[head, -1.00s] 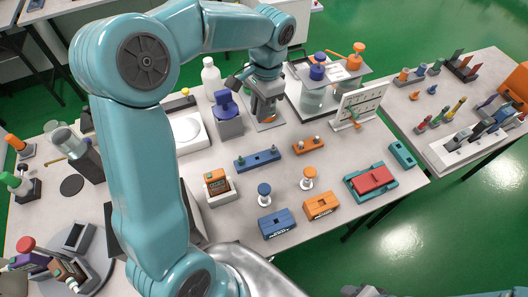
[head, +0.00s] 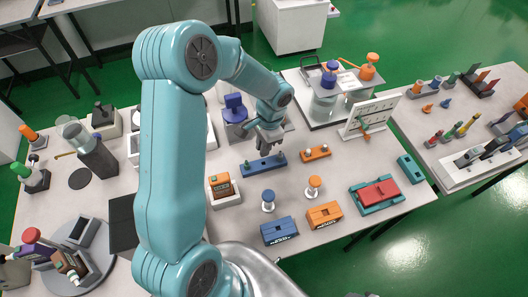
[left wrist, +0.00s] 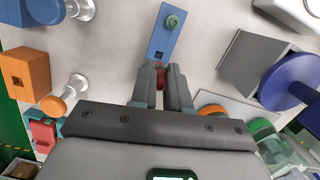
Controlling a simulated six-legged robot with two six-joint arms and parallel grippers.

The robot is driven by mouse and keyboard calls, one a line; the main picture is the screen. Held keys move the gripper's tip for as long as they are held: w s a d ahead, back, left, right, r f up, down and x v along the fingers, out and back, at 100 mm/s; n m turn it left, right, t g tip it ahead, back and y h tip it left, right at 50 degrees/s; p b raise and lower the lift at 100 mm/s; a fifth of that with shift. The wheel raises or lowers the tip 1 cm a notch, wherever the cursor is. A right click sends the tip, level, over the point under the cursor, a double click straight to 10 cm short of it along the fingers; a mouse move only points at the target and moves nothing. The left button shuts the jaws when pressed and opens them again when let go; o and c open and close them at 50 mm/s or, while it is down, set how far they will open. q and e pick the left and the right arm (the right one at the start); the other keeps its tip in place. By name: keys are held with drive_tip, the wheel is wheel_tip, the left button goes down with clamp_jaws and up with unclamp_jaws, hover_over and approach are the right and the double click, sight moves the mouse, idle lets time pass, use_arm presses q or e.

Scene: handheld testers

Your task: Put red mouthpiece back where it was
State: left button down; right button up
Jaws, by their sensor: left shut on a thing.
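My left gripper (head: 268,148) is over the right part of the blue rack (head: 262,166) in the head view. In the left wrist view, the gripper (left wrist: 164,76) is shut on a small red mouthpiece (left wrist: 161,82), which shows between the fingertips. The blue rack (left wrist: 164,36) lies just beyond and under it, with a green peg (left wrist: 172,20) at its far end and a dark square hole nearer the fingers. The fingers hide the rack's near end, and I cannot tell whether the mouthpiece touches it. My right gripper is not in view.
An orange rack (head: 316,152) lies right of the blue one. Blue (head: 278,230) and orange (head: 324,214) testers and two small stands are in front. A purple-topped grey stand (head: 235,112) is behind left, and a white board (head: 370,112) is behind right.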

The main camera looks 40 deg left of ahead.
use_arm(q)
wheel_tip(320, 180, down, 4)
drive_tip(key=shift+w+f, duration=0.1)
drive_tip(key=shift+w, duration=0.05)
drive_tip(key=shift+f+b, duration=0.5)
drive_tip(key=shift+b, duration=0.05)
drive_tip(key=c, duration=1.2)
unclamp_jaws()
drive_tip(key=shift+r, duration=0.1)
drive_tip(key=shift+c, duration=0.2)
drive_tip(key=shift+o, duration=0.7)
